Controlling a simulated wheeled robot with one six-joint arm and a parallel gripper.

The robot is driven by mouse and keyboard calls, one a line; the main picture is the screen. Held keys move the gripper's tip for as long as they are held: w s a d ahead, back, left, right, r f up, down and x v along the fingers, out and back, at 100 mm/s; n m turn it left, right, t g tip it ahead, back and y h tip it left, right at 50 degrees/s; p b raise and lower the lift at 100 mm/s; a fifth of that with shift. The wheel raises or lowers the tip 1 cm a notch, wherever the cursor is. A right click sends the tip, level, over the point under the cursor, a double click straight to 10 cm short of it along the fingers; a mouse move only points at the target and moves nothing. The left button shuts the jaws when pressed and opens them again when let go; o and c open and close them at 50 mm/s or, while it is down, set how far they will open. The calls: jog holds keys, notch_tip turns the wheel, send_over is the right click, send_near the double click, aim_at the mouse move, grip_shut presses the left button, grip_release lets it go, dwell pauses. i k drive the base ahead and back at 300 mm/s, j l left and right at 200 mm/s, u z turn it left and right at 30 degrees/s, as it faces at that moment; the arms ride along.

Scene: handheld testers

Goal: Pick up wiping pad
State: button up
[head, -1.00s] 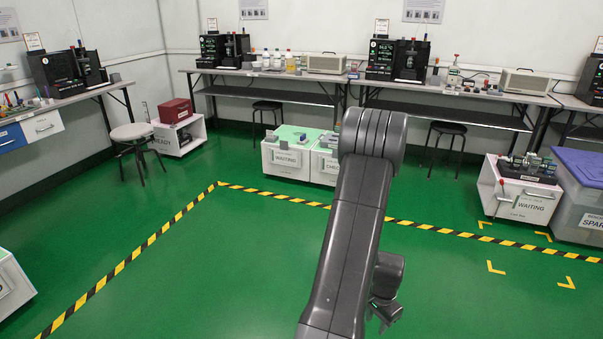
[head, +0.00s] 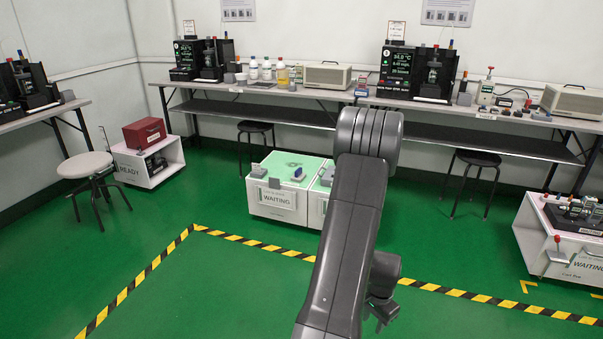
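I cannot pick out the wiping pad for certain at this distance. Small items lie on the long bench (head: 330,95) at the back wall, among bottles and testers, too small to name surely. My gripper (head: 381,318) hangs low at the right of my dark grey arm, over the green floor and far from the benches. Its fingers are small and partly hidden, so I cannot tell whether they are open. I see nothing held in it.
A white WAITING cart (head: 277,205) with a green top stands ahead, partly behind my arm. Black stools (head: 256,127) stand by the bench, a grey stool (head: 85,166) at left. A READY cart (head: 150,168) is beyond it. Green floor inside the striped tape is clear.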

aim_at(298, 176)
jog(key=i, duration=1.8)
jog(key=i+l+u, duration=0.1)
jog(key=i+u, duration=0.2)
jog(key=i, duration=0.2)
jog(key=i+l+u, duration=0.2)
jog(key=i+u, duration=0.15)
jog(key=i, duration=0.15)
jog(key=i+l+u, duration=0.3)
jog(key=i, duration=0.2)
